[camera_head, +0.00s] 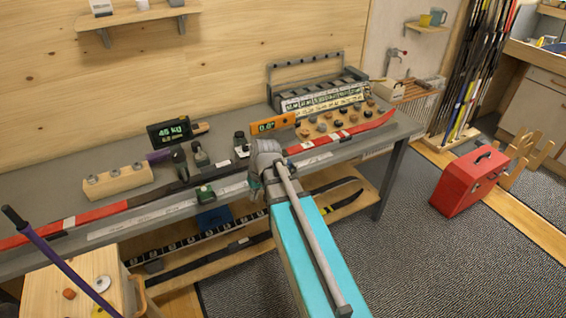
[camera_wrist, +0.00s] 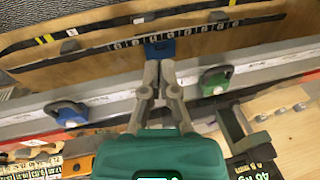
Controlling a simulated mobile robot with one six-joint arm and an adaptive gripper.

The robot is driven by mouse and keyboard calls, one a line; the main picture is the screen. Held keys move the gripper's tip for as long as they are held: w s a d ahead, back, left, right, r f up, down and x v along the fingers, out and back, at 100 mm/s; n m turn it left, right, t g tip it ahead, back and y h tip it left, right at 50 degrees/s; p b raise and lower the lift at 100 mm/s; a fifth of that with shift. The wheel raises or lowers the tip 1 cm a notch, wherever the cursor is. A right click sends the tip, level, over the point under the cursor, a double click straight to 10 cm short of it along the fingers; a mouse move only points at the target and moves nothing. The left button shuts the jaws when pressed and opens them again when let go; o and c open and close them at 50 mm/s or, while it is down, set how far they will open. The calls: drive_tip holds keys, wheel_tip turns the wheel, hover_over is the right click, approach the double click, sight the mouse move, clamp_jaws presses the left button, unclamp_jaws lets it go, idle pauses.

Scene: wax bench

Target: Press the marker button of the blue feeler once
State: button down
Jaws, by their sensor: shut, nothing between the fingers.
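In the wrist view the blue feeler (camera_wrist: 68,113) sits on the pale labelled strip, left of my gripper (camera_wrist: 160,66). I cannot make out its marker button. In the head view I cannot pick it out; my arm covers that part of the bench. A green feeler (camera_wrist: 215,81) sits on the same strip to the right of my gripper; it also shows in the head view (camera_head: 204,193). My gripper's fingers are together and empty, between the two feelers in the picture and apart from both. In the head view my gripper (camera_head: 256,188) is over the bench's front edge.
A red and black ski (camera_head: 110,209) lies along the bench (camera_head: 225,127). Dark-handled tools, a 45 kg display (camera_head: 171,132) and an orange gauge (camera_head: 272,124) stand behind it. A blue block (camera_head: 214,218) is on the lower shelf. A red toolbox (camera_head: 470,180) stands on the floor.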

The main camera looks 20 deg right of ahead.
drive_tip(key=w+d+r+t+y, duration=0.2)
drive_tip(key=w+d+t, duration=0.1)
drive_tip(key=w+d, duration=0.8)
wheel_tip(320, 180, up, 3)
drive_tip(key=m+t+y, duration=0.1)
drive_tip(key=t, duration=0.2)
hover_over(286, 162)
drive_tip(key=shift+a+r, duration=0.1)
wheel_tip(286, 162, down, 9)
drive_tip(key=b, duration=0.8)
drive_tip(key=shift+r+b, duration=0.15)
drive_tip(key=shift+b, duration=0.15)
drive_tip(key=shift+f+b, duration=0.85)
idle(1.3)
drive_tip(key=shift+r, duration=0.1)
idle(0.3)
drive_tip(key=shift+r+p, duration=0.75)
drive_tip(key=shift+p, duration=0.1)
